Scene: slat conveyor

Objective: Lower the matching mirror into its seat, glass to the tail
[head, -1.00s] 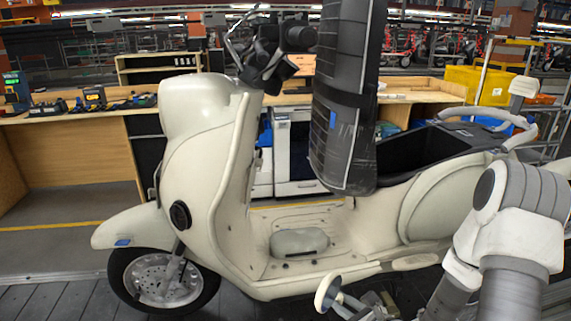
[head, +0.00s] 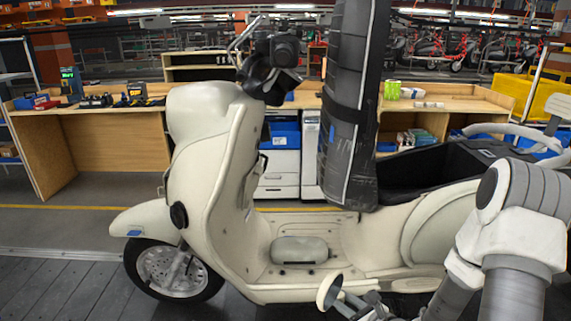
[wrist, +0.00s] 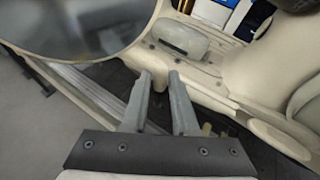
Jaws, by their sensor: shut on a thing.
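The mirror (head: 327,291) is a round cream-backed disc, seen nearly edge-on low in the middle of the head view. In the wrist view its large grey glass (wrist: 70,22) fills the upper left. My gripper (wrist: 160,80) is shut on the mirror, apparently by its stem, which the fingers mostly hide. In the head view my gripper (head: 352,303) is low, on the near side of the scooter's floorboard. The cream scooter (head: 205,150) stands upright, front to the left. Its dark handlebar parts (head: 275,68) are well above my gripper. I cannot make out the mirror seat.
A tall dark padded column (head: 347,120) hangs in front of the scooter's middle. A black open seat compartment (head: 425,170) is behind it. Wooden benches (head: 95,150) with tools and a yellow crate (head: 548,85) stand beyond. Dark slat flooring (head: 60,290) is clear at lower left.

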